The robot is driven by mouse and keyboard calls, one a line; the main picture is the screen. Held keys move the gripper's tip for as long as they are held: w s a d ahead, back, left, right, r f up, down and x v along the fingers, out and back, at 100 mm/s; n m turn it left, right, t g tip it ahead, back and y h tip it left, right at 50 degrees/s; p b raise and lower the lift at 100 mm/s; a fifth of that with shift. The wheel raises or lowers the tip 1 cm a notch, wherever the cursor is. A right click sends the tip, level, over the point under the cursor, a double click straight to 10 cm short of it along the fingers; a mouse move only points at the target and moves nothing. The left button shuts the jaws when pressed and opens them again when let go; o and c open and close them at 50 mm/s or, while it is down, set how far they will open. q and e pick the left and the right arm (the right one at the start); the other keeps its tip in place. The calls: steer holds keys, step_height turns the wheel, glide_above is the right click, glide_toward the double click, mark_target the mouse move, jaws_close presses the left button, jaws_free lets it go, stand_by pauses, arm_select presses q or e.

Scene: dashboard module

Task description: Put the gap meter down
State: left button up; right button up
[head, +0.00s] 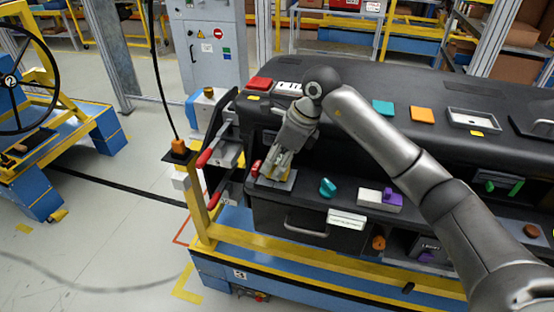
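My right gripper (274,170) points down at a small grey plate (284,184) on the left end of the dashboard's lower ledge. Its fingers are close to the plate, and whether they touch it is unclear. A small pale, yellowish shape shows at the fingers; I cannot tell whether it is part of the gripper or a held object. I cannot pick out the gap meter with certainty; it may be hidden by the fingers. My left gripper is not in view.
The black dashboard (350,82) sits on a blue and yellow frame (300,255). A red-handled clamp (206,157) is left of the gripper. A teal knob (327,187) and a white-purple block (380,199) lie to its right. An orange block (178,146) is below a black cable.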

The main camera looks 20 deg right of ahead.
steer(key=shift+r, duration=0.2)
steer(key=b+v, duration=0.2)
steer(key=v, duration=1)
